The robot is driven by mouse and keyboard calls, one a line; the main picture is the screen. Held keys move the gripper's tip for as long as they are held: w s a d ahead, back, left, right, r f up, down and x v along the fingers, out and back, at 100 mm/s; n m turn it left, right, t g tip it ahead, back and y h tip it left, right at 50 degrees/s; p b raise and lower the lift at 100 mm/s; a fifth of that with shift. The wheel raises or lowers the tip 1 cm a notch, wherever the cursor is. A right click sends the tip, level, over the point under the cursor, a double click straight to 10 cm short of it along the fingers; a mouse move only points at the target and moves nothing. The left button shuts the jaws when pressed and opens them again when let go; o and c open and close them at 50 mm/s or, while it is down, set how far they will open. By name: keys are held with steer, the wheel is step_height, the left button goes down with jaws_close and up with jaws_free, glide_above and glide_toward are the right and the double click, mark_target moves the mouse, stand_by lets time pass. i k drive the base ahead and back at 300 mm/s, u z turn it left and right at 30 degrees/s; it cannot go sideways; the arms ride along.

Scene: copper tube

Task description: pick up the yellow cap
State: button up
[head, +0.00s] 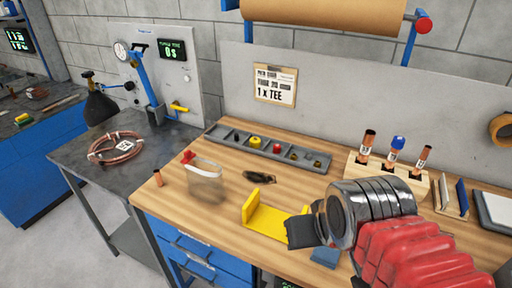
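The yellow cap (255,142) is small and sits in a compartment of the long grey tray (226,133) at the back of the wooden bench. My gripper (303,231) is at the lower right, in front of the tray and well apart from the cap. Its dark end is beside the yellow bracket-shaped holder (268,220). The fingers show only from the side, so I cannot tell whether they are open or shut.
The tray also holds a red cap (277,148) and small brass-coloured parts. A wooden rack (410,182) with copper tubes stands at the right. A clear container (205,182) and a dark object (259,177) are in front of the tray. Bare bench lies between them.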

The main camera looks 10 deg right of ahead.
mark_target(254, 142)
steer(key=k, duration=1.2)
steer(key=u, duration=0.25)
steer(key=i, duration=0.5)
steer(key=u, duration=0.6)
steer(key=i, duration=1.6)
steer(key=z, duration=0.25)
